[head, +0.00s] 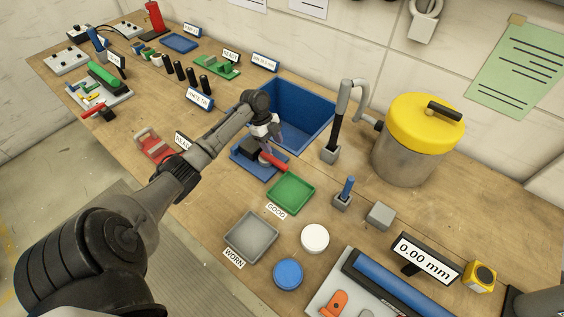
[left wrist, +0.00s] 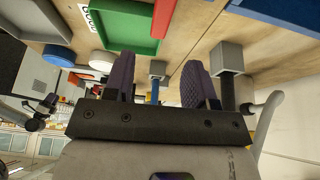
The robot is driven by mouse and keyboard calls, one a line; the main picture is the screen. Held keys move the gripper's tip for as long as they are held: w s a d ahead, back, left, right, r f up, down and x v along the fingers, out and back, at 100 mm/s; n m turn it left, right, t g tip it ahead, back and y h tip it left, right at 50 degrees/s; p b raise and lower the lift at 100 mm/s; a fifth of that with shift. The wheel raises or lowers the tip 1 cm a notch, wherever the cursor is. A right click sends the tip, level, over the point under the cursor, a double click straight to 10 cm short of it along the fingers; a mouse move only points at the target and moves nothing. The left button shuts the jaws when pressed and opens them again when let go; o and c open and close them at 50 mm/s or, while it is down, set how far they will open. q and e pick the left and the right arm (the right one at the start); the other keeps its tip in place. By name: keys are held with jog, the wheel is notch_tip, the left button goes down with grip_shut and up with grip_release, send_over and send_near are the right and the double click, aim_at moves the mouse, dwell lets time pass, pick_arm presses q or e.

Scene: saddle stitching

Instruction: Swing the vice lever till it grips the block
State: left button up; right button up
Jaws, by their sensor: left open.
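A blue-based fixture (head: 243,162) with a dark body and a red lever (head: 274,161) sits in front of the blue bin; it looks like the vice. My left gripper (head: 268,143) is open just above it, fingers pointing down close to the lever. In the left wrist view the red lever (left wrist: 162,20) shows beyond the two purple finger pads, with no visible contact. My gripper and wrist partly cover the vice, so I cannot make out the block or its jaws. My right gripper is not seen.
The blue bin (head: 298,112) stands behind the vice, and a grey post with a hooked pipe (head: 331,150) to its right. A green tray (head: 291,193) lies in front, with a grey tray (head: 251,236) nearer. A yellow-lidded can (head: 410,150) stands at the back right.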

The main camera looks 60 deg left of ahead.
aim_at(281, 164)
pick_arm(q)
jog(key=x, duration=0.8)
jog(key=shift+d+f, duration=0.2)
jog(key=shift+f, duration=0.15)
grip_shut()
